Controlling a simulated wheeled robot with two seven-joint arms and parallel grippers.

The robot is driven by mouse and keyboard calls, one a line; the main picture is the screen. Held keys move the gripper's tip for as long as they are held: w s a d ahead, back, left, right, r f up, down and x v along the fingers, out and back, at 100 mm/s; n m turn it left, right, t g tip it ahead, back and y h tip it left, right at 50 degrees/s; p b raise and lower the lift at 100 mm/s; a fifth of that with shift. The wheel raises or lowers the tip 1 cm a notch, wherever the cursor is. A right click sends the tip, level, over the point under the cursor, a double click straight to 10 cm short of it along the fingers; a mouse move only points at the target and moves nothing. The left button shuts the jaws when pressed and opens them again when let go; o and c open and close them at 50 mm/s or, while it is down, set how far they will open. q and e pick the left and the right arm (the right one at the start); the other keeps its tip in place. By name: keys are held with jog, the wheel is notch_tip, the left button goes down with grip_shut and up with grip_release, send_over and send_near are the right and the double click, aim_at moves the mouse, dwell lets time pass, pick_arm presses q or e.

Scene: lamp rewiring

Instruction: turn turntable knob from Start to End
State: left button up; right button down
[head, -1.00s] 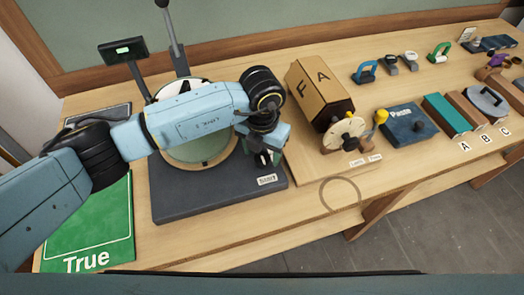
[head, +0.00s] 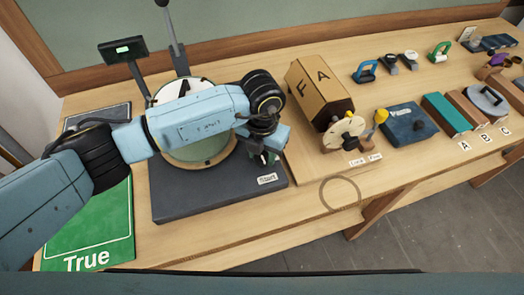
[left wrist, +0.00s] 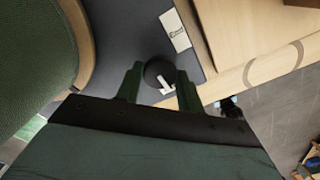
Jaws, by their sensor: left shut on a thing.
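The turntable's dark base (head: 215,203) stands on the bench with a round green platter (head: 205,158) on top, partly hidden by my left arm. A white label reading Start (head: 267,179) is at the base's front right corner. In the left wrist view the knob (left wrist: 158,73) is small, round and dark, with a white pointer mark, and the label (left wrist: 175,30) lies beside it. My left gripper (left wrist: 161,80) is shut on the knob, a green finger on each side. In the head view the left gripper (head: 264,158) hides the knob. My right gripper is not in view.
A cardboard-coloured box with letters (head: 312,88) and a cream dial (head: 344,133) stand right of the turntable. A blue Pause block (head: 407,123) is further right. A green True panel (head: 92,225) lies at the left. The bench's front strip is clear.

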pick_arm(q)
jog(key=n, duration=0.3)
jog(key=shift+r, duration=0.1)
jog(key=n, duration=0.3)
jog(key=shift+n+p, duration=0.35)
jog(key=shift+n, duration=0.05)
jog(key=n+p, duration=0.1)
jog(key=n, duration=0.2)
jog(key=shift+n, duration=0.3)
jog(key=n, duration=0.2)
jog(key=shift+n+p, duration=0.3)
jog(key=shift+p, duration=0.05)
jog(key=n+p, duration=0.2)
jog(key=n, duration=0.3)
jog(key=shift+r+n, duration=0.1)
jog(key=shift+n, duration=0.2)
jog(key=n+p, duration=0.3)
jog(key=n, duration=0.2)
jog(key=o, duration=1)
